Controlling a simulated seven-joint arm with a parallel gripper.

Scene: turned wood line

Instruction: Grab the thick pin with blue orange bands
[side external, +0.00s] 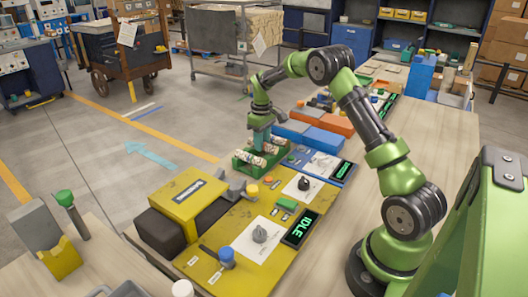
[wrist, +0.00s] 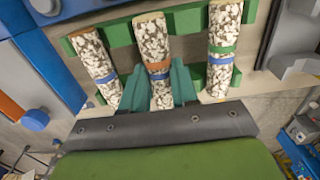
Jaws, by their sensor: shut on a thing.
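Three mottled white-and-brown pins lie side by side in a green rack (wrist: 196,52) in the wrist view. The middle pin (wrist: 154,42) has an orange band and a blue band below it. In the side view my gripper (side external: 261,140) points down at the green rack (side external: 240,163); whether the held pin is clear of the rack cannot be told.
A yellow board (side external: 210,240) with a yellow block (side external: 187,195) and a dark "IDLE" display (side external: 300,229) lies in front of the rack. Blue bins (side external: 322,141) and an orange bin (side external: 338,122) stand behind it.

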